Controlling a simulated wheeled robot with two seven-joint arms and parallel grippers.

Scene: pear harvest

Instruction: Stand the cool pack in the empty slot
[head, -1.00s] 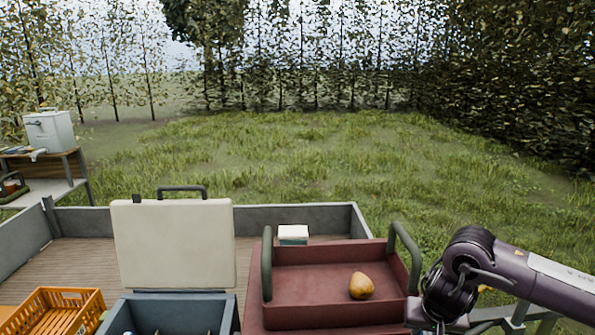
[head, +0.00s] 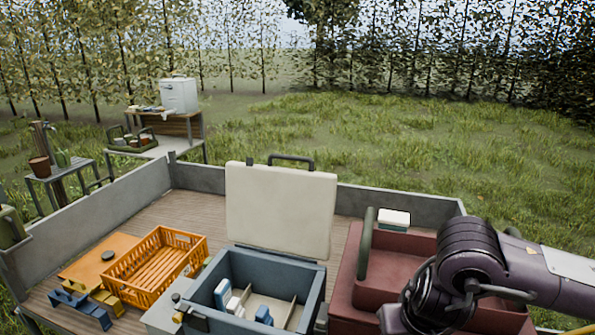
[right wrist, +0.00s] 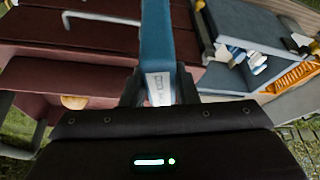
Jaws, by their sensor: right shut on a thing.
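The blue cool pack (right wrist: 158,45) is clamped between the fingers of my right gripper (right wrist: 159,88) in the right wrist view, with a pale label near the fingers. In the head view my right arm (head: 470,265) comes in from the right over the red crate, and its fingers are out of sight. The blue cooler (head: 265,271) stands open, left of my right arm; it also shows in the right wrist view (right wrist: 257,28). Inside are white-and-blue packs (head: 223,292), a blue-topped piece (head: 264,315) and pale dividers (head: 290,312). The slots show only partly.
The cooler's cream lid (head: 280,212) stands upright behind it. The red crate (head: 400,250) with green handles is at right, holding a pear (right wrist: 73,102). An orange basket (head: 155,265) is at left. A white-and-green box (head: 393,219) sits behind the crate.

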